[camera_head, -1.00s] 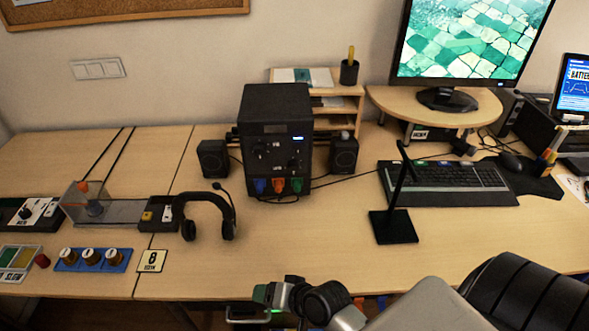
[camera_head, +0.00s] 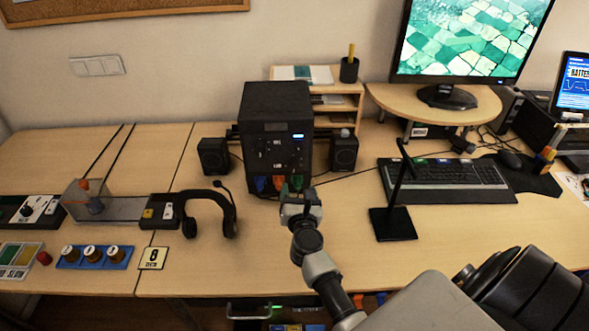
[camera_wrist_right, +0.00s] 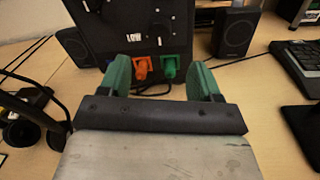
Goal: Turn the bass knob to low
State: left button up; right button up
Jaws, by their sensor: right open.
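The black amplifier box (camera_head: 275,105) stands at the back middle of the desk between two small speakers. Its front carries dark controls and a white LOW label (camera_wrist_right: 133,30). A dark round knob (camera_wrist_right: 162,32) is just right of that label in the right wrist view; I cannot read whether it is the bass knob. Orange (camera_wrist_right: 142,68) and green (camera_wrist_right: 169,67) plugs sit along the lower front. My right gripper (camera_head: 300,193) is in front of the box, low and apart from it. Its green fingers (camera_wrist_right: 158,78) are spread and empty. My left gripper is not in view.
Small black speakers (camera_head: 213,157) (camera_head: 343,153) flank the box. A headset (camera_head: 212,215) lies to the left, and a black stand (camera_head: 393,224) is to the right, before the keyboard (camera_head: 445,182). The desk in front of the box is mostly clear.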

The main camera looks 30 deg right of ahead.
aim_at(294, 168)
jog(key=x, duration=0.9)
jog(key=shift+r, duration=0.1)
jog(key=c, duration=0.9)
